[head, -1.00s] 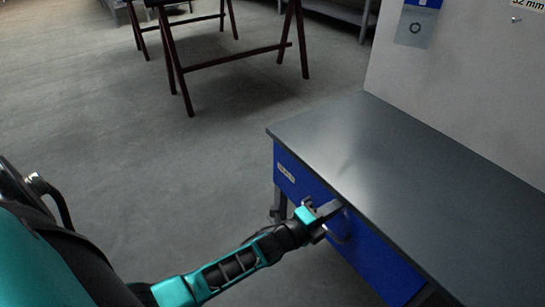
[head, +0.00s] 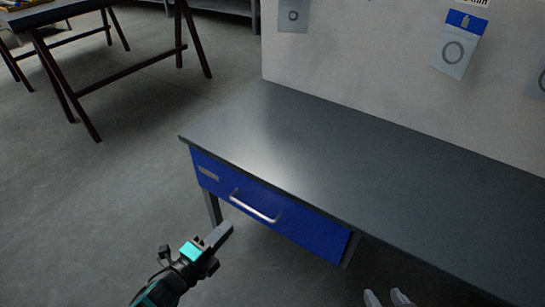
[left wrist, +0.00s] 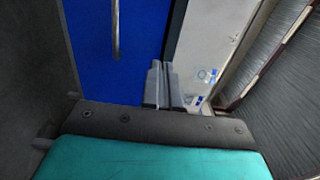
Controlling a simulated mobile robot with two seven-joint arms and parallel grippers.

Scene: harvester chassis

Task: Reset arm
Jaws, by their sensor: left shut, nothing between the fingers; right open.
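My left gripper (head: 219,236) is at the lower left of the head view, in front of and below the blue drawer (head: 290,223). Its fingers are shut with nothing between them, and it is clear of the silver drawer handle (head: 254,207). In the left wrist view the shut fingers (left wrist: 164,84) point away, with the blue drawer front (left wrist: 141,30) and its handle (left wrist: 115,30) beyond to the left. The drawer looks closed under the worktop.
The grey workbench top (head: 300,150) is bare. A pegboard-like wall panel (head: 360,80) with hanging labelled bags (head: 459,45) stands behind it. Dark trestles (head: 75,100) stand at the far left. The floor (head: 90,200) left of the bench is open.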

